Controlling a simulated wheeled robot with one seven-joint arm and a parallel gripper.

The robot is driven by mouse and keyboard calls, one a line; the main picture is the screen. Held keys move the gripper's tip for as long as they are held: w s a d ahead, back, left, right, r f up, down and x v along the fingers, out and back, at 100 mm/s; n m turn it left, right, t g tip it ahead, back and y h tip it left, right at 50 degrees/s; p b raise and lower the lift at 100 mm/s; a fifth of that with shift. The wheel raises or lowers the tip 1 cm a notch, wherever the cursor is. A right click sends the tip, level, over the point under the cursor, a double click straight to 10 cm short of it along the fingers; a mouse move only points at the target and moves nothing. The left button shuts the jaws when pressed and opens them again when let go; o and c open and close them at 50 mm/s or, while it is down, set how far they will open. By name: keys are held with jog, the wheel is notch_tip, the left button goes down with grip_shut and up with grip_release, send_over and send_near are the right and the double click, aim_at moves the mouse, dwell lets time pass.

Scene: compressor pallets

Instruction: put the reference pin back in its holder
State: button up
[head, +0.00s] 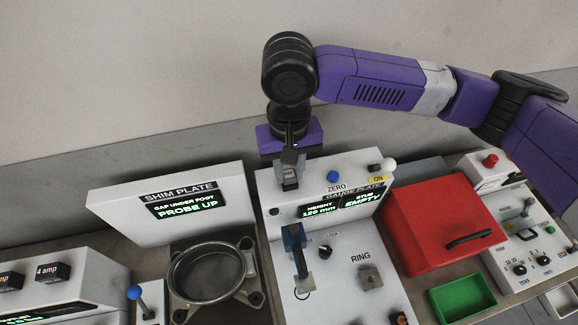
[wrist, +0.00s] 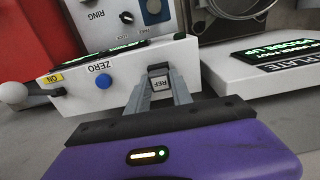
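My gripper (head: 290,182) hangs at the back left edge of the white gauge box (head: 325,192), fingers pointing down. In the wrist view, a small light block labelled REF (wrist: 160,82), which looks like the reference pin's head, fills the gap between the fingertips (wrist: 163,79). The fingers look shut on it. The pin's lower part is hidden, so I cannot tell whether it is clear of the box. I cannot make out a holder; a small dark round spot (head: 275,212) shows on the box's face below my gripper.
The gauge's blue-handled probe (head: 297,248) and the RING block (head: 370,278) stand in front. The shim plate panel (head: 165,205) and round metal housing (head: 208,272) are left. A red box (head: 445,222) and green tray (head: 462,297) are right.

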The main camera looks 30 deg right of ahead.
aim_at(290, 175)
jog(key=o, duration=0.5)
jog(key=shift+r, duration=3.9)
jog(key=shift+s, duration=0.15)
